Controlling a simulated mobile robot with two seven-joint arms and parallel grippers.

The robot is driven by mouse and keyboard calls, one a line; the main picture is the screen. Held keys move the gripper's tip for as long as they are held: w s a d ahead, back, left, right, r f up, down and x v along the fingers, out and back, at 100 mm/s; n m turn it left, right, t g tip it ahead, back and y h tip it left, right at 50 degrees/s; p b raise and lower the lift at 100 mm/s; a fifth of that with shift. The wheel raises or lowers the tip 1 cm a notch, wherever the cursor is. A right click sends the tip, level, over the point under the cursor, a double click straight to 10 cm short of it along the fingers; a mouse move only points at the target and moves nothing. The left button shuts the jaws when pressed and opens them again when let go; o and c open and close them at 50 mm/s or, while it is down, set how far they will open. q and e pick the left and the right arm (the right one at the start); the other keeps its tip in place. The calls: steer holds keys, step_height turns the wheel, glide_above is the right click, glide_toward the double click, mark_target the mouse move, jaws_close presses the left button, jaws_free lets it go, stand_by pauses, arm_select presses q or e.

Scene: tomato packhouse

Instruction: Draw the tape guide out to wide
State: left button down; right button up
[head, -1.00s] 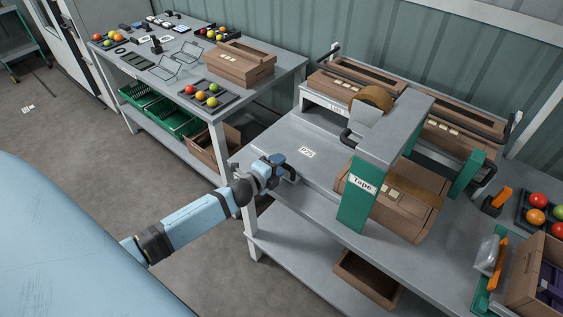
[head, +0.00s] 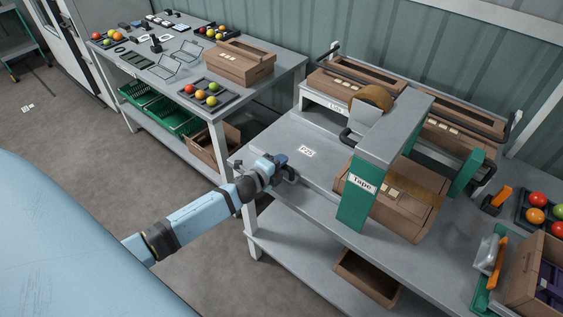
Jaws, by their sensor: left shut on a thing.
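The taping machine (head: 397,128) is a grey arch on green legs, with a "Tape" label on its front leg and a brown tape roll on top. My left gripper (head: 284,170) is at the left front part of the bench, left of the machine. It is shut on a small dark handle there, which it mostly hides. I cannot make out the rest of the tape guide or how wide it stands. My right gripper is not in view.
The grey bench (head: 275,148) has a clear top around a "P25" label. More cartons (head: 357,78) stand behind, by the wall. A second table (head: 285,70) with fruit trays is at the back left. An orange-handled tool and fruit are at the right.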

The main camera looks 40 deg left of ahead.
arm_select(q)
steer(key=v, duration=0.3)
steer(key=shift+f, duration=0.35)
steer(key=c, duration=1.1)
jaws_free()
steer(key=shift+s, duration=0.1)
steer(key=shift+o, duration=0.2)
steer(key=b+v, duration=0.1)
steer(key=v, duration=1.2)
steer(key=shift+s+r, duration=0.2)
steer(key=shift+s, duration=0.15)
steer(key=shift+a, duration=0.1)
